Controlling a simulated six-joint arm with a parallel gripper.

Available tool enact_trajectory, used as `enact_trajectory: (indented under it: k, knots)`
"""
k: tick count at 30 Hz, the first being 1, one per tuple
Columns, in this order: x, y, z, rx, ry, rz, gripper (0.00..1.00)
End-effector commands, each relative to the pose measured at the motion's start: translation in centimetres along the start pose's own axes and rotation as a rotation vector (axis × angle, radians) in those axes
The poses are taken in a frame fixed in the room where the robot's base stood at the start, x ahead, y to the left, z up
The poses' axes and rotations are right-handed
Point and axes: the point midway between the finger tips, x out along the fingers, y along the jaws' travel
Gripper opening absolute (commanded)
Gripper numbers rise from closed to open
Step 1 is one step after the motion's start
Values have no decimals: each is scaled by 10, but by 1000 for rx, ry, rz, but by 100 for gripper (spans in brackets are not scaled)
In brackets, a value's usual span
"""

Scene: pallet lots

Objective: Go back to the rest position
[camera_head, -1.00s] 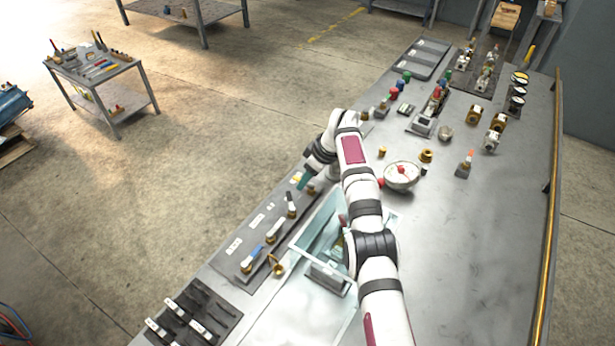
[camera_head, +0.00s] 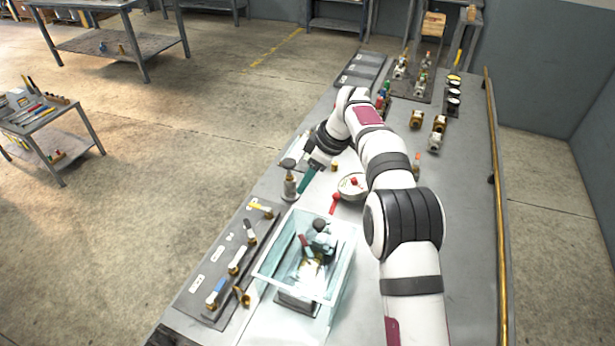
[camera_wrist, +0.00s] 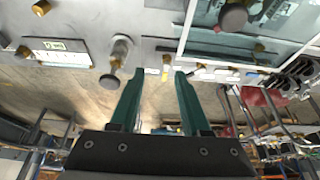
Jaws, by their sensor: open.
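My gripper (camera_head: 304,186) has teal fingers that point down and to the left in the head view, above the table's left side. In the wrist view my gripper (camera_wrist: 158,72) has its two fingers spread apart with nothing between them. A metal fitting with a grey knob (camera_head: 289,185) stands just left of the fingers in the head view; I cannot tell whether they touch. My arm reaches over the table from the lower right and hides part of the surface.
A clear bin (camera_head: 338,262) holding several fittings stands in front of my gripper. A white bowl (camera_head: 347,190) with red parts is to the right. A grey mat (camera_head: 205,283) with several valves lies at left. The right side of the table (camera_head: 465,215) is mostly clear.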

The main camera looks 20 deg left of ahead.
Motion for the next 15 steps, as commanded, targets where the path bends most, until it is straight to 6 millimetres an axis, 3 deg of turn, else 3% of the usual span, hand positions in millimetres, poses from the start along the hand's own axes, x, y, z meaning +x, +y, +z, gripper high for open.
enact_trajectory:
  k: [12,14,15]
  knots:
    - [-1,0,1,3,0,0,47]
    - [-12,-2,5,43,-5,4,47]
    - [-28,-6,12,110,-12,9,47]
